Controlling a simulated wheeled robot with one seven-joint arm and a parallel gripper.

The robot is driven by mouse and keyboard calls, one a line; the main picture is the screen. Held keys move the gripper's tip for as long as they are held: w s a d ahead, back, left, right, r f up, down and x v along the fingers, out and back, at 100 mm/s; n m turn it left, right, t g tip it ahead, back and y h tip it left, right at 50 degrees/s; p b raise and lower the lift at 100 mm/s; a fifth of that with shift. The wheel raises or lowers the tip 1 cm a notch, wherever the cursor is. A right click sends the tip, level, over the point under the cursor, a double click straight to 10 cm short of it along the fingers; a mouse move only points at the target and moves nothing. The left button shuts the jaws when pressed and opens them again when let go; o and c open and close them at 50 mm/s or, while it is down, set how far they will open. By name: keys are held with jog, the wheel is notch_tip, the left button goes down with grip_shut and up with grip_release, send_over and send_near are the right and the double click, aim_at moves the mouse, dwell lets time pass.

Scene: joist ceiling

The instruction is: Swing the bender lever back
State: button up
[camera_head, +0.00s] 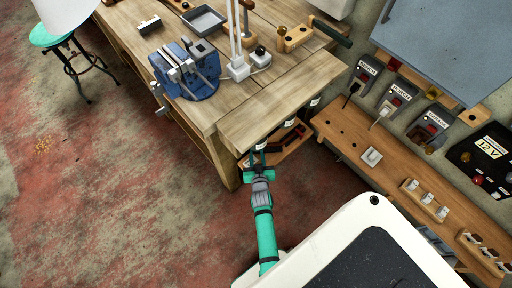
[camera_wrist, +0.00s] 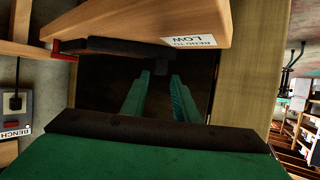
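In the head view a wooden block fixture (camera_head: 296,40) with a brass knob stands at the back right of the workbench. A bar with a dark green grip (camera_head: 331,33) reaches right from it; it looks like the bender lever, though no label confirms this. My gripper (camera_head: 258,158) is low at the bench's near corner, well apart from that fixture. In the wrist view its two green fingers (camera_wrist: 160,98) are spread with a dark gap between them, pointing into a shadowed space beneath a wooden board. I see nothing held. The fixture is not recognisable in the wrist view.
A blue vise (camera_head: 190,72) sits on the workbench (camera_head: 255,100). A dark bar with a red end (camera_wrist: 68,47) lies near the board's label (camera_wrist: 189,42). A shelf with switches (camera_head: 372,156) is on the right. Open floor (camera_head: 110,190) lies left.

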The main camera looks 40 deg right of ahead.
aim_at(267, 149)
jog(key=shift+x, duration=2.4)
jog(key=shift+s, duration=0.1)
grip_shut()
